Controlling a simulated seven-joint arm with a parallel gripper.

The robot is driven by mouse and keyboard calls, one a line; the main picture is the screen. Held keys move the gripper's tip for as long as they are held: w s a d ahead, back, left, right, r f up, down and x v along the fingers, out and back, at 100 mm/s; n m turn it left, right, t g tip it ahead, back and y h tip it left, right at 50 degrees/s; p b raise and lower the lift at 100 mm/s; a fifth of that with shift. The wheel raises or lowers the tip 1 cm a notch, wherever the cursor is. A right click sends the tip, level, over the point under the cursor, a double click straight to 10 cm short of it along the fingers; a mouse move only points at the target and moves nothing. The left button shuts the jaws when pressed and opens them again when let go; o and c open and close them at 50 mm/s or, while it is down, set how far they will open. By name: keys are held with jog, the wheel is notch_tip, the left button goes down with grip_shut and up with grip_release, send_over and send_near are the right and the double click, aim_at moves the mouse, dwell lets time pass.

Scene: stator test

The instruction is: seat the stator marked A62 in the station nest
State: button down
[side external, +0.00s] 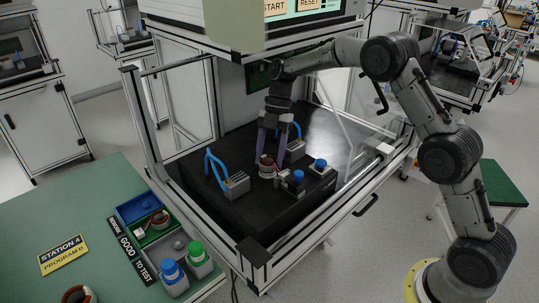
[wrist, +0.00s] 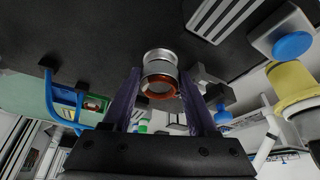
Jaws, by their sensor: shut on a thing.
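My gripper (side external: 268,156) points down inside the station, its two purple fingers shut on a stator (side external: 266,160) with a red-brown winding. In the wrist view, the stator's copper-coloured ring (wrist: 159,86) lies between the fingers (wrist: 160,80), with a silver round body beyond it. The stator is at a pale round part on the black plate, which looks like the nest (side external: 266,172). The fingers partly cover this spot, and I cannot tell whether the stator is fully down. No A62 mark is legible.
Grey blocks with blue hoses (side external: 236,184) and blue-knobbed blocks (side external: 320,165) stand close around the gripper on the black plate (side external: 225,215). Station frame posts surround it.

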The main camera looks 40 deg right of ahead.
jog(key=shift+c, duration=0.5)
grip_release()
jog(key=shift+r, duration=0.1)
jog(key=v, duration=1.2)
